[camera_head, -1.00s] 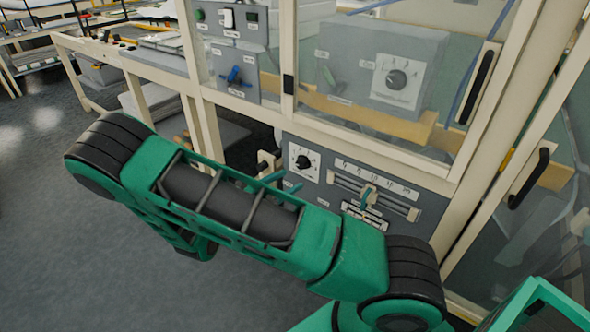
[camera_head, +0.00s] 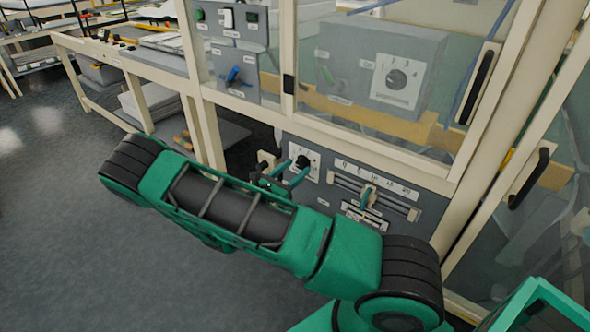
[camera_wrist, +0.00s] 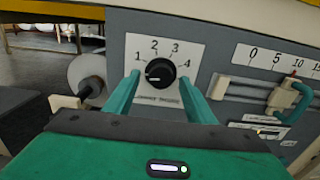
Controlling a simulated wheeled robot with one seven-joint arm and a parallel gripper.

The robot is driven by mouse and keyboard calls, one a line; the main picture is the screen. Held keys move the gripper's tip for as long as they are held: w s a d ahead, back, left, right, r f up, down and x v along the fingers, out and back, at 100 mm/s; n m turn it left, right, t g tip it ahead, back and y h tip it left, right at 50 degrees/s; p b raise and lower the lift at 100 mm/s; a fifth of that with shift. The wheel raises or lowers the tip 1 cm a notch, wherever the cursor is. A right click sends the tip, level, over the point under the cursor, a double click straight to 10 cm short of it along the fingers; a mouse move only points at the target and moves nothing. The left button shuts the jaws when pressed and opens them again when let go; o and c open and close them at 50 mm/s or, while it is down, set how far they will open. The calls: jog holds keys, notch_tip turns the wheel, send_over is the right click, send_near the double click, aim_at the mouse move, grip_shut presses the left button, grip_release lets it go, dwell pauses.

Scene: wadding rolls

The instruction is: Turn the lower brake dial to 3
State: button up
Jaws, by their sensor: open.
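The lower brake dial (camera_wrist: 160,73) is a black round knob on a white plate marked 1 to 4, set in a grey panel. Its white pointer line points left, near the 1. In the head view the dial (camera_head: 303,162) is on the low panel, partly covered by my gripper. My gripper (camera_wrist: 159,79) is open, its two green fingers on either side of the knob in the wrist view, the tips near its left and right edges. I cannot tell whether they reach around it or stop just short. Nothing is between them but the dial.
Right of the dial is a slider scale with a green handle (camera_wrist: 291,100). A white round part with a black handle (camera_wrist: 88,76) sticks out left of it. Another dial (camera_head: 397,79) sits higher, behind glass. Cream frame posts surround the panel; the floor at left is clear.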

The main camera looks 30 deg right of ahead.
jog(key=shift+w+d, duration=0.2)
jog(key=shift+d, duration=0.3)
jog(key=c, duration=1)
jog(key=shift+c, duration=0.2)
